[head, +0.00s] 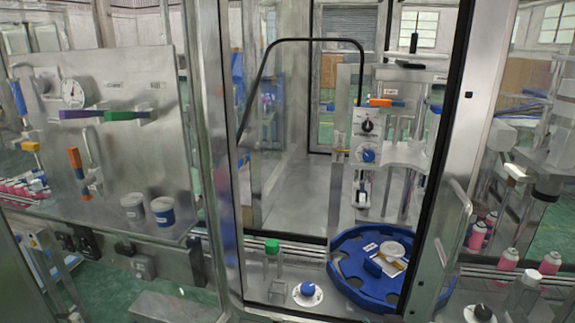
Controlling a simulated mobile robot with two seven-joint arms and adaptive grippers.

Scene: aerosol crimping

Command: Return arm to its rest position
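Neither of my grippers shows in the head view, and I see no object held. The crimping machine (365,150) stands behind a metal-framed opening right of centre. It has a black knob on a grey block and a blue knob below that. A blue round turntable (348,282) with notches around its rim sits beneath it. A light round part and a small blue block are at the turntable's middle.
A steel panel (125,175) at left carries a gauge (72,93), purple-green and orange-blue handles and two small cups. A green-capped post (271,246) and a blue-white knob (307,289) stand in front. Pink cans (508,259) line the right. A door handle (457,220) juts out.

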